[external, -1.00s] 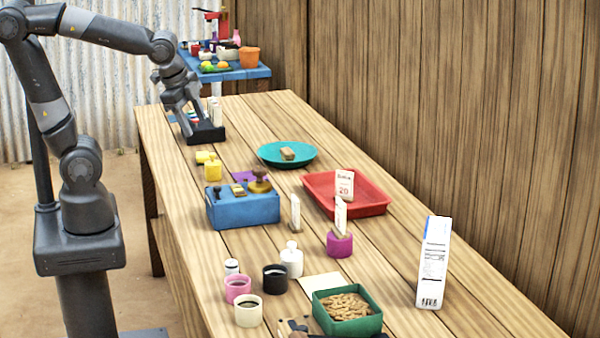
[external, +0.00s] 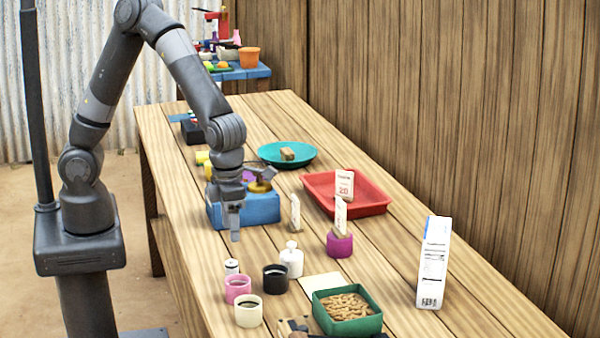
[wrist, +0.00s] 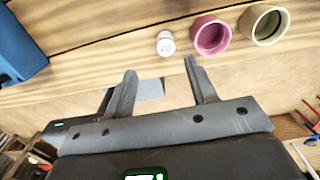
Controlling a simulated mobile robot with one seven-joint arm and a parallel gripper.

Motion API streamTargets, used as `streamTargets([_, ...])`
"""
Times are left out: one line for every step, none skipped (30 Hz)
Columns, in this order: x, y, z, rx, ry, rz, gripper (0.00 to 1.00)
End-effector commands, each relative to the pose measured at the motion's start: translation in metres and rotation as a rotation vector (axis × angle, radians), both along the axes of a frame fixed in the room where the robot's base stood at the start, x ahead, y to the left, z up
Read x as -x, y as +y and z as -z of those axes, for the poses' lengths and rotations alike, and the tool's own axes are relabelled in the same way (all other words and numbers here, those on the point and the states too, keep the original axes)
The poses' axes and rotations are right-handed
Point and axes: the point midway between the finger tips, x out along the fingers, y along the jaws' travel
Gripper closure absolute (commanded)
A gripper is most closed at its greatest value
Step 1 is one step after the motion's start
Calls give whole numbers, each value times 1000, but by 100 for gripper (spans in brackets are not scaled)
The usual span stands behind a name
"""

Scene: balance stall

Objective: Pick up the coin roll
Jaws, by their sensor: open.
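The coin roll is probably the small white cylinder (external: 231,267) with a dark ring at its top, standing upright near the table's left edge. In the wrist view it (wrist: 166,44) shows a "20" on its end and lies beyond the fingertips, nearer the right finger. My gripper (external: 235,237) points down above the table, beside the blue box and farther back than the roll. In the wrist view my gripper (wrist: 160,68) has its two fingers apart with nothing between them.
A pink cup (external: 237,289), a black cup (external: 275,279) and a cream cup (external: 248,312) stand close to the roll. A white bottle (external: 292,260) is to its right. The blue box (external: 262,208) stands behind, close to my gripper.

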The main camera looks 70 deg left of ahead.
Motion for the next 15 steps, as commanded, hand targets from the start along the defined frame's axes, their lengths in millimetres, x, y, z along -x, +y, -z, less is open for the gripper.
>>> streamTargets([2,-6,3,6,9,36,48])
streamTargets([3,-8,4,7,12,52,48])
streamTargets([4,-10,6,9,16,68,48])
streamTargets([4,-11,9,9,17,76,48])
streamTargets([5,-11,12,10,18,81,48])
streamTargets([5,-11,18,9,19,83,48])
streamTargets([5,-11,23,9,20,83,48])
streamTargets([5,-11,28,9,20,83,48])
streamTargets([6,-11,35,8,20,84,48])
streamTargets([5,-11,40,8,19,83,48])
streamTargets([5,-11,44,9,19,81,48])
streamTargets([5,-10,50,8,19,81,48])
streamTargets([5,-10,53,8,18,81,48])
streamTargets([5,-11,55,9,17,81,48])
streamTargets([5,-11,58,10,17,80,48])
